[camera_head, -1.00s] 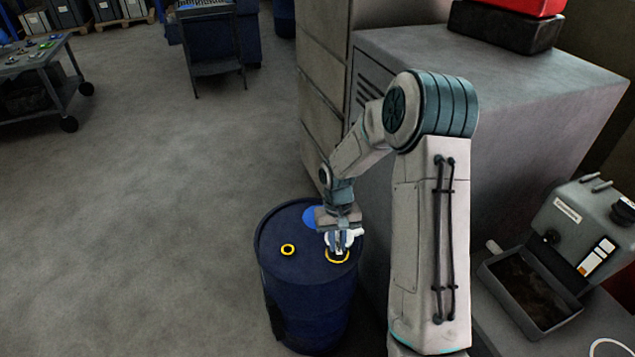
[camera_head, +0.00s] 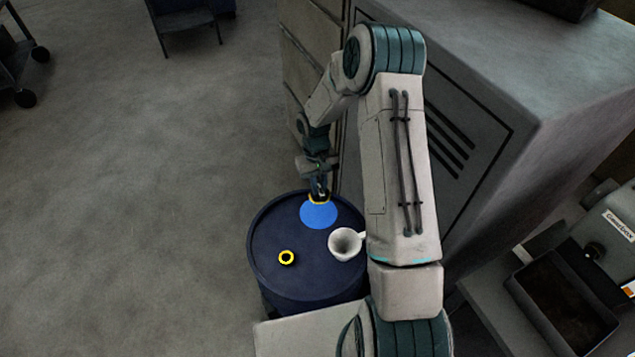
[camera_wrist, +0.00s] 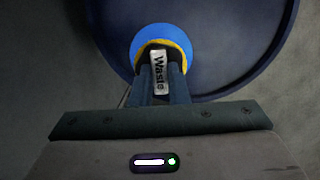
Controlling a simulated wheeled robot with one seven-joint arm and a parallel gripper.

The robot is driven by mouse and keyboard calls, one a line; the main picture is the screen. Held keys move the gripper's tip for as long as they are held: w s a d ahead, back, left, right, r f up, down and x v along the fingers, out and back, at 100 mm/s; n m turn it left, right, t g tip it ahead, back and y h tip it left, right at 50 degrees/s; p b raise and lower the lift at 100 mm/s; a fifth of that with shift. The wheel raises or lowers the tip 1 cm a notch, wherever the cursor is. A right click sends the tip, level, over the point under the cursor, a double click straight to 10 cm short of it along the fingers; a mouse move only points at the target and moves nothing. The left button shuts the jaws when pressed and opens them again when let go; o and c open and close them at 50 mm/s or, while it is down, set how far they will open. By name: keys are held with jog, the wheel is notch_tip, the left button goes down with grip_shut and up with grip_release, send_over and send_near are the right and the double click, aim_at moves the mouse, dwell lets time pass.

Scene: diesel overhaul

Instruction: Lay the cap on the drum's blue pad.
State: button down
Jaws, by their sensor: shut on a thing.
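The cap, with a yellow rim (camera_head: 318,201) and a tab labelled "Waste" (camera_wrist: 159,70), is held in my gripper (camera_head: 319,186). My gripper is shut on the tab, with the cap below the fingers. The blue pad (camera_head: 319,215) is a round patch on top of the dark blue drum (camera_head: 285,293). In the wrist view the cap overlaps the pad (camera_wrist: 145,37), toward one edge of it. I cannot tell whether the cap touches the pad or is just above it.
A white funnel-like vessel with a handle (camera_head: 343,245) stands on the drum top, right of and nearer than the pad. A grey cabinet (camera_head: 480,140) stands close on the right.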

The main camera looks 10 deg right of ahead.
jog(key=f, duration=0.1)
jog(key=w+f, duration=0.1)
jog(key=f, duration=0.1)
jog(key=shift+w+a+n, duration=0.1)
jog(key=shift+a+n, duration=0.05)
jog(key=shift+n, duration=0.25)
jog(key=shift+f+b, duration=1.65)
jog(key=shift+f, duration=1.5)
jog(key=c, duration=1.3)
grip_release()
jog(key=shift+r, duration=0.1)
jog(key=w+r, duration=0.1)
jog(key=r, duration=0.8)
jog(key=w+r+b, duration=0.1)
jog(key=r, duration=0.3)
jog(key=shift+w+a+r, duration=0.2)
jog(key=shift+w+a, duration=0.05)
jog(key=shift+w, duration=0.1)
